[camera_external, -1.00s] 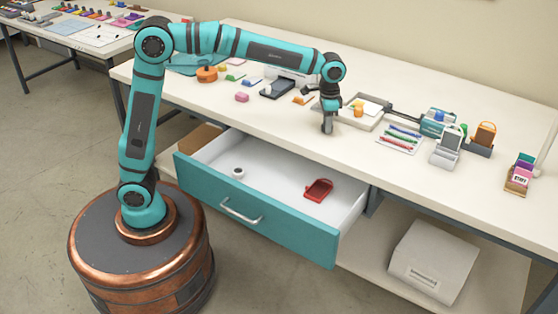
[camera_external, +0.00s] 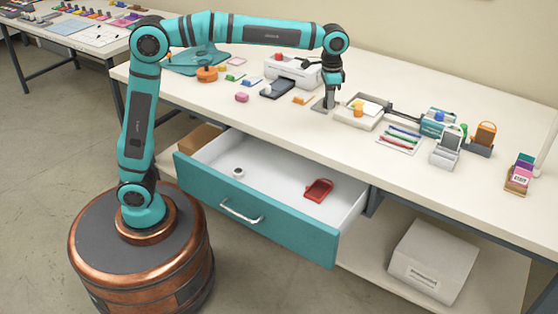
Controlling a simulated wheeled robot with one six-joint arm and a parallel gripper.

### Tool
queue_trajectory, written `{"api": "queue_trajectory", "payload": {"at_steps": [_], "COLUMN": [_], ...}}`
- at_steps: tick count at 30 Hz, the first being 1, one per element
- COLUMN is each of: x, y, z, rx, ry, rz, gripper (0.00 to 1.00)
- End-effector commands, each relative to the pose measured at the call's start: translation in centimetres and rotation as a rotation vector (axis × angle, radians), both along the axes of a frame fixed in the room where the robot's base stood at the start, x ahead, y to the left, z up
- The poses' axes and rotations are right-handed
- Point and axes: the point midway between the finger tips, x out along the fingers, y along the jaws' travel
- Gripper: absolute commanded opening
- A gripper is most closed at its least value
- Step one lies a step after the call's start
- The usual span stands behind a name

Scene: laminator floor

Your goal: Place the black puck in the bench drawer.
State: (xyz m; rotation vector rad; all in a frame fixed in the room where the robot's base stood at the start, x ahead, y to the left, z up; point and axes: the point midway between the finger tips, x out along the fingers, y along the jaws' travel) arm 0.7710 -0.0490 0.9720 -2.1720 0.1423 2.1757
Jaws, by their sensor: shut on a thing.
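My gripper (camera_external: 329,104) points down above the middle of the bench, next to a pale tray. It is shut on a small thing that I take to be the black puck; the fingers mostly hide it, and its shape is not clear. The bench drawer (camera_external: 265,232), with a teal front and white inside, is pulled open below the bench top. My gripper is above and behind the drawer.
The pale tray (camera_external: 352,120) with an orange thing stands just right of my gripper. Pens (camera_external: 400,139) and grey holders lie further right. A white machine (camera_external: 293,70), a black tray (camera_external: 277,90) and small coloured items are to the left. The bench's front strip is clear.

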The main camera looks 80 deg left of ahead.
Motion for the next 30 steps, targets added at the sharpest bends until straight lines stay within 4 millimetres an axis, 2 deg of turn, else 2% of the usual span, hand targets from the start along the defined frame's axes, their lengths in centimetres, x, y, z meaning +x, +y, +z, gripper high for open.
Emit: {"api": "queue_trajectory", "payload": {"at_steps": [12, 23, 30], "x": [0.0, -3.5, -7.4], "y": [0.0, -1.2, -2.3], "z": [5.6, 6.0, 6.5], "rx": [0.000, 0.001, 0.002], "ry": [-0.002, -0.002, -0.003], "rz": [0.000, -0.084, -0.175], "gripper": [0.14, 0.14, 0.14]}}
